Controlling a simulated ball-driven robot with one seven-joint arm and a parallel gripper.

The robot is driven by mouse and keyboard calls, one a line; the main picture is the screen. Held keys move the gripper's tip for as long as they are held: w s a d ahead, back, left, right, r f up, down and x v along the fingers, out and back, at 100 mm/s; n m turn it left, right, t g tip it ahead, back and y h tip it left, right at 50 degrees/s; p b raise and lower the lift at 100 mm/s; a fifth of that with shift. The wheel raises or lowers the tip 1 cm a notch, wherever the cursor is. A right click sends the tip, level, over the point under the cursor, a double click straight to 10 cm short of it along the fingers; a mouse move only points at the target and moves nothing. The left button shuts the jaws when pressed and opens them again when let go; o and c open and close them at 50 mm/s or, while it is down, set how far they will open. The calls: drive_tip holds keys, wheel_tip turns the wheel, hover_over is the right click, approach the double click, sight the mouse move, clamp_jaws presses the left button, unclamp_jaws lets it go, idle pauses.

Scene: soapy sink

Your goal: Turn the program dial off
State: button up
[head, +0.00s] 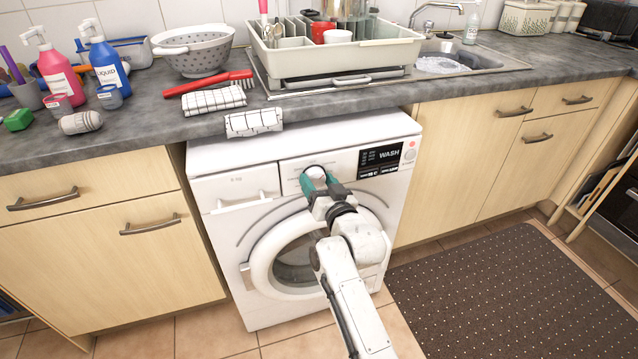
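The washing machine (237,222) stands under the counter with its round door closed. Its white program dial (316,172) is at the middle of the front control panel, left of the dark WASH display (380,159). My gripper (317,181) is at the dial, with its teal fingers on either side of it. The fingers are apart, but I cannot tell whether they touch the dial. They hide the lower part of the dial, and its pointer position cannot be read. My arm covers part of the door.
A folded checked cloth (254,122) hangs over the counter edge above the machine. Wooden cabinets with handles stand on both sides. A dish rack (340,55) and the sink (440,65) are above. A dark dotted mat (510,290) lies on the floor at right.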

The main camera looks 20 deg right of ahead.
drive_tip(key=c, duration=0.6)
drive_tip(key=n, duration=0.4)
drive_tip(key=shift+n, duration=0.3)
drive_tip(key=shift+a+n+g, duration=0.1)
drive_tip(key=shift+n+g, duration=0.2)
drive_tip(key=shift+n, duration=2.2)
drive_tip(key=o, duration=1)
drive_tip(key=shift+r, duration=0.1)
